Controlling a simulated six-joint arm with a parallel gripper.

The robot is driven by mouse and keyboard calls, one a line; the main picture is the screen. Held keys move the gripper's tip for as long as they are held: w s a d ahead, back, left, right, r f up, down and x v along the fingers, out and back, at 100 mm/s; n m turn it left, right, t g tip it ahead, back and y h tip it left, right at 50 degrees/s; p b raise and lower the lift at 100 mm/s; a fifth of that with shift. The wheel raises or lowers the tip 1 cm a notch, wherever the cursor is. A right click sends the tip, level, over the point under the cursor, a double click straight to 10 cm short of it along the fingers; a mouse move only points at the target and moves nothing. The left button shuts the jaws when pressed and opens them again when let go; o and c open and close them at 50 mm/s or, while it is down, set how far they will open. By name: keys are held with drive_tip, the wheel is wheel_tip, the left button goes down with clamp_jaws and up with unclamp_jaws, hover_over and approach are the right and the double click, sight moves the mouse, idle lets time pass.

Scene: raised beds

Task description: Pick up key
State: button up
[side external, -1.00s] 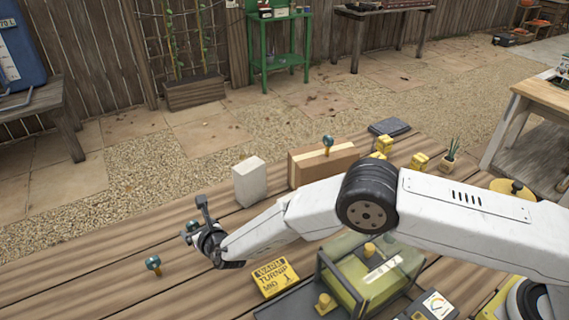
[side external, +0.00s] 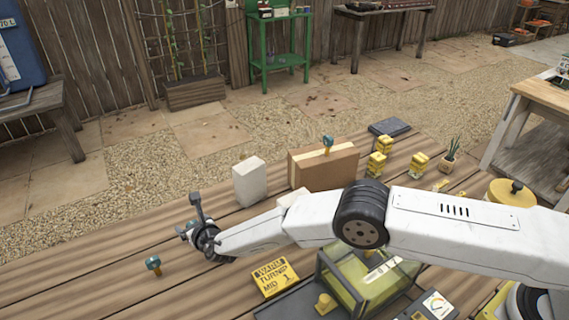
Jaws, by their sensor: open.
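A small teal-headed key with a brass-coloured shank (side external: 153,265) stands on the wooden table at the left. Another teal-headed key (side external: 328,143) stands by the top of a brown box (side external: 325,168). My gripper (side external: 189,215) is open, with its dark fingers spread, above the table to the right of the left key and apart from it. Something small and greyish-teal shows by the lower finger; I cannot tell whether it is a key or part of the gripper.
A white block (side external: 249,182) stands behind my gripper. A yellow sign card (side external: 275,278) and a glass-sided case (side external: 352,284) are in front of my arm. Several yellow blocks (side external: 377,164) stand at the back. The table's left part is mostly clear.

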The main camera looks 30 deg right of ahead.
sight(192, 223)
drive_tip(key=shift+c, duration=0.2)
clamp_jaws()
drive_tip(key=shift+r, duration=0.25)
drive_tip(key=shift+r, duration=1.3)
drive_tip(key=s+d+r, duration=0.6)
drive_tip(key=s+r, duration=0.4)
drive_tip(key=s, duration=0.2)
drive_tip(key=shift+s, duration=0.25)
drive_tip(key=shift+d, duration=0.15)
